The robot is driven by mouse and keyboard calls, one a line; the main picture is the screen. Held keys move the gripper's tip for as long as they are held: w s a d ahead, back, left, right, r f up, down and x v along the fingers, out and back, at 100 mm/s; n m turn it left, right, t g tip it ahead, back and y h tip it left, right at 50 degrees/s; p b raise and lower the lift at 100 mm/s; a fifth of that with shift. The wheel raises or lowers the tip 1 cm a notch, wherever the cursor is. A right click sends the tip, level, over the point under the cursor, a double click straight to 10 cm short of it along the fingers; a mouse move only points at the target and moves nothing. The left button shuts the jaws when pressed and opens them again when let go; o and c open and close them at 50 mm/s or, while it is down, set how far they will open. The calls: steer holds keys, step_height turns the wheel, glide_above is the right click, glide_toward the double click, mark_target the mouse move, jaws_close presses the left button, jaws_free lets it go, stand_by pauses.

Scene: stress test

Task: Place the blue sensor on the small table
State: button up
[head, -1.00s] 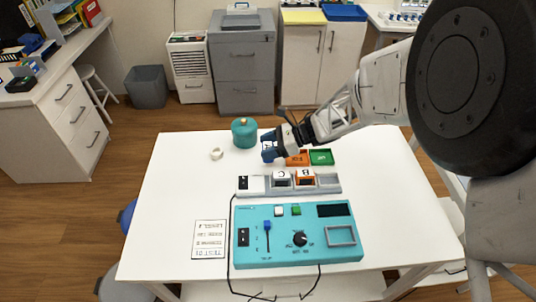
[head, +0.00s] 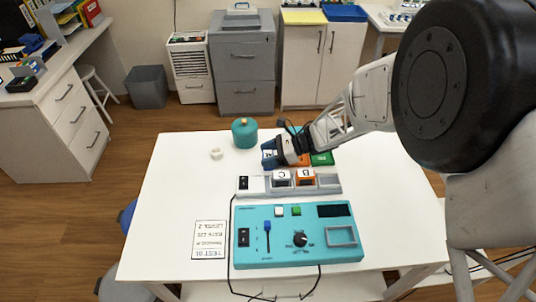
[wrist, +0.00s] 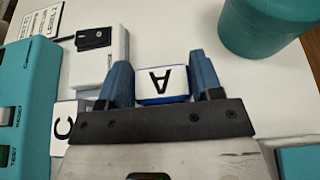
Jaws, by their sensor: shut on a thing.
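My gripper (head: 270,154) is over the white table (head: 180,185), behind the row of lettered blocks. In the wrist view, its two blue fingers (wrist: 160,85) are shut on a blue sensor (wrist: 163,98) with a white top marked "A". In the head view, the fingers mostly cover the sensor. I cannot tell whether its underside touches the table.
A teal jar (head: 245,133) stands behind the gripper, with a small white ring (head: 217,154) to its left. Blocks "C" (head: 281,177) and "B" (head: 305,176) sit in a grey rack (head: 328,182). A teal control box (head: 340,250) lies in front.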

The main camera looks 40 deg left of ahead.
steer(key=shift+f, duration=0.1)
steer(key=o, duration=1)
steer(key=shift+c, duration=0.2)
steer(key=shift+r, duration=0.2)
steer(key=v, duration=1.2)
